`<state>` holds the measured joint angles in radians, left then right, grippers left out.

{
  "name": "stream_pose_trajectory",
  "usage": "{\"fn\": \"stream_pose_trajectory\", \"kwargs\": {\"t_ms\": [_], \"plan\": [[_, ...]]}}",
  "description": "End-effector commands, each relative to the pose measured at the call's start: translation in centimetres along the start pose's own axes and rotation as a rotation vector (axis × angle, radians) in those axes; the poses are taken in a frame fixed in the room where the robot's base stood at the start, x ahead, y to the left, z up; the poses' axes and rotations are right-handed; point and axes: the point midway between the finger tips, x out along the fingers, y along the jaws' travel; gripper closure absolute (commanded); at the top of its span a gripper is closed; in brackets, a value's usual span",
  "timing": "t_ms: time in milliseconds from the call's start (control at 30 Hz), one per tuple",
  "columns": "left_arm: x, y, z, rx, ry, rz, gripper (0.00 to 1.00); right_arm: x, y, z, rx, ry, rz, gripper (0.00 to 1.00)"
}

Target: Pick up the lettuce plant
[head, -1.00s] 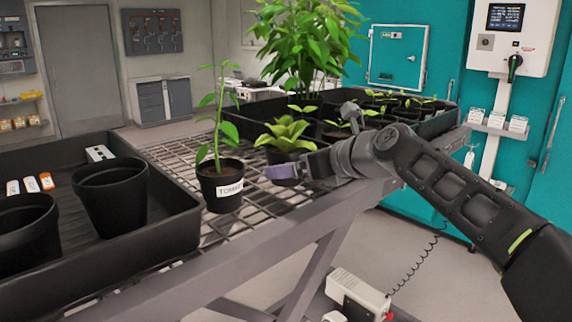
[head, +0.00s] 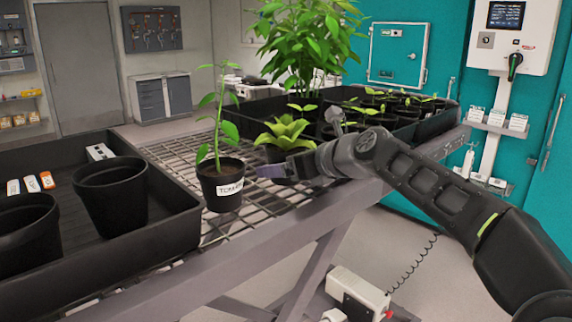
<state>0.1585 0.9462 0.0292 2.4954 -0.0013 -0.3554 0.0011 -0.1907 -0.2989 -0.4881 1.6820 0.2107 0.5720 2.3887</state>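The lettuce plant (head: 284,132), a low rosette of broad light-green leaves in a small dark pot, stands on the wire rack of the bench in the middle of the head view. My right gripper (head: 270,171) comes in from the right, low at the front of the lettuce pot. One purplish fingertip shows, close to the tomato pot's right side. The gripper covers the lower part of the lettuce pot, and the other finger is hidden, so I cannot tell if it touches or encloses the pot. My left gripper is out of view.
A tomato plant (head: 221,182) in a labelled black pot stands just left of the gripper. A black tray (head: 172,232) with empty pots (head: 112,195) is at left. A seedling tray (head: 437,124) and a tall leafy plant (head: 308,38) are behind.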

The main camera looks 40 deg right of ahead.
Motion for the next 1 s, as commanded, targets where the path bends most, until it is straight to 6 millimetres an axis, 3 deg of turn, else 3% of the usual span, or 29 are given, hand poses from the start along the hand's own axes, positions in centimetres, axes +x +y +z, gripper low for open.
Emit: {"fn": "stream_pose_trajectory", "kwargs": {"t_ms": [833, 1000], "plan": [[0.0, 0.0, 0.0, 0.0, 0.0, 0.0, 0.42, 0.0, 0.0, 0.0, 0.0, 0.0, 0.0, 0.83], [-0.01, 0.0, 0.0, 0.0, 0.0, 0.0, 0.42, -0.04, -0.01, 0.1, 0.0, -0.002, 0.0, 0.85]]}}
